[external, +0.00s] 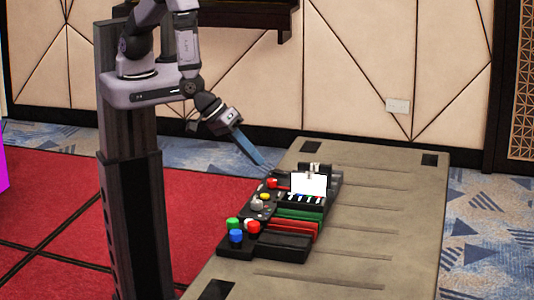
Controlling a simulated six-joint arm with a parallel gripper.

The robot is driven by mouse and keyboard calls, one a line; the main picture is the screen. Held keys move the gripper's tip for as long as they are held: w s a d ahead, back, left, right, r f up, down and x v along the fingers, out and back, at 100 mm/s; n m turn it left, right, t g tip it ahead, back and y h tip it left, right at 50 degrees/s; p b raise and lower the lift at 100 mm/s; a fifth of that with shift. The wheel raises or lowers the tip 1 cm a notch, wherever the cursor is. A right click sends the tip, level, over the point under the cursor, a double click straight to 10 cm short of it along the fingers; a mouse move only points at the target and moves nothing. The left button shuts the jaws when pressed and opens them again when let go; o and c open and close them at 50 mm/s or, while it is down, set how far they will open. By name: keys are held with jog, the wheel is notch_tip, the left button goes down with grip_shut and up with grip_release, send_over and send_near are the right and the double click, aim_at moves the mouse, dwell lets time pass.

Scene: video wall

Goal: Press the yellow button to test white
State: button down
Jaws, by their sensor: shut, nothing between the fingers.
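The yellow button (265,197) sits on a black control panel on the table, with a red button (272,183) just behind it. My gripper (264,167) is shut and points down to the right, with its tip close to the back of the panel, near the red button. From this view I cannot tell whether the tip touches anything. A small screen (310,184) on the panel's right is lit white. The yellow button's top is in plain view, apart from my gripper.
Green (233,223), blue (236,236) and red buttons stand at the panel's front left. Green and red strips (291,230) lie to their right. The grey table (380,215) is clear on the right. A wall stands behind.

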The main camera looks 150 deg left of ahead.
aim_at(265, 197)
jog(key=shift+w+a+r+n+y, duration=0.35)
jog(key=shift+a+r+n+y, duration=0.15)
jog(key=shift+a+r+n, duration=0.3)
jog(key=shift+f, duration=0.1)
notch_tip(265, 197, down, 9)
jog(key=b, duration=0.7)
jog(key=shift+r+b, duration=0.2)
jog(key=shift+b, duration=0.2)
jog(key=shift+f, duration=0.15)
dwell(1.4)
jog(key=shift+f+b, duration=0.3)
jog(key=shift+b, duration=0.1)
jog(key=shift+f+b, duration=0.45)
jog(key=shift+f, duration=0.05)
dwell(0.6)
jog(key=shift+r, duration=0.2)
jog(key=shift+r+p, duration=0.75)
jog(key=shift+p, duration=0.05)
